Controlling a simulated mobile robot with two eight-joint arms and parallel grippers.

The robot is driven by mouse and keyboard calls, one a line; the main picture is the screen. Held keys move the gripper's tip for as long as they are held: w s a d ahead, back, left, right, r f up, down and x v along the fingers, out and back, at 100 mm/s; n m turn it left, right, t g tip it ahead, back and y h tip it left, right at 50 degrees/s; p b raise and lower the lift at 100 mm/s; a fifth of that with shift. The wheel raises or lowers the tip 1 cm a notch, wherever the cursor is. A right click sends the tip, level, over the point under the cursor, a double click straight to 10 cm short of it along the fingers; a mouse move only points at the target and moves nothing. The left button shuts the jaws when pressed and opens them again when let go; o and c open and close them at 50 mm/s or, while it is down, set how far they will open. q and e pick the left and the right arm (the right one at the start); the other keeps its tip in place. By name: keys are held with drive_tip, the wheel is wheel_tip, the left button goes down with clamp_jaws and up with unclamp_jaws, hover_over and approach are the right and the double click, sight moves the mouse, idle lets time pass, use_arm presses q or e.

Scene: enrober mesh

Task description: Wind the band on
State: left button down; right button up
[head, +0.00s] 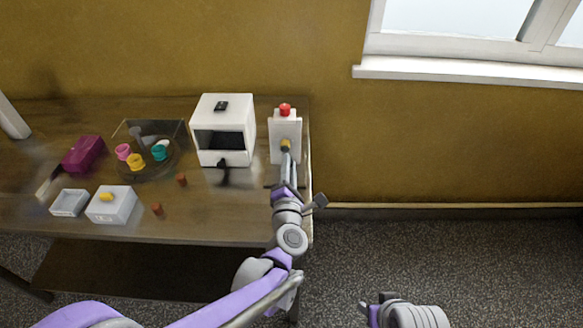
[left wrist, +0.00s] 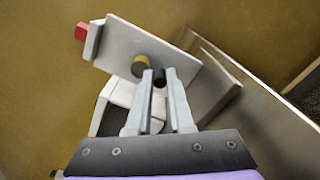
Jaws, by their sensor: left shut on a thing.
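A white upright panel (head: 277,128) at the table's right end carries a red button (head: 285,109) on top and a yellow knob (head: 286,145) on its front. My left gripper (head: 287,154) reaches the panel. In the left wrist view the panel (left wrist: 165,50), red button (left wrist: 81,32) and yellow knob (left wrist: 141,66) show close up. My left gripper (left wrist: 160,77) is shut on a small dark handle (left wrist: 160,78) beside the yellow knob. Its fingers partly hide both. Part of my right arm shows at the bottom of the head view, but its fingertips do not.
A white machine (head: 222,105) with a dark opening stands left of the panel. Further left are a magenta box (head: 84,153), several coloured pots on a round stand, a white open tray (head: 69,203), a white box (head: 111,206) and two small brown pieces (head: 157,209).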

use_arm(q)
drive_tip(key=m, duration=0.2)
drive_tip(key=a+m+b, duration=0.1)
drive_tip(key=m, duration=0.2)
drive_tip(key=shift+a+f+m, duration=0.2)
drive_tip(key=shift+m, duration=0.1)
drive_tip(key=m, duration=0.2)
drive_tip(key=a+m, duration=0.1)
drive_tip(key=m, duration=0.1)
drive_tip(key=shift+r+m+b, duration=0.15)
drive_tip(key=shift+m+b, duration=0.25)
drive_tip(key=c, duration=0.8)
unclamp_jaws()
drive_tip(key=shift+s, duration=0.1)
drive_tip(key=s, duration=1)
drive_tip(key=shift+s, duration=0.3)
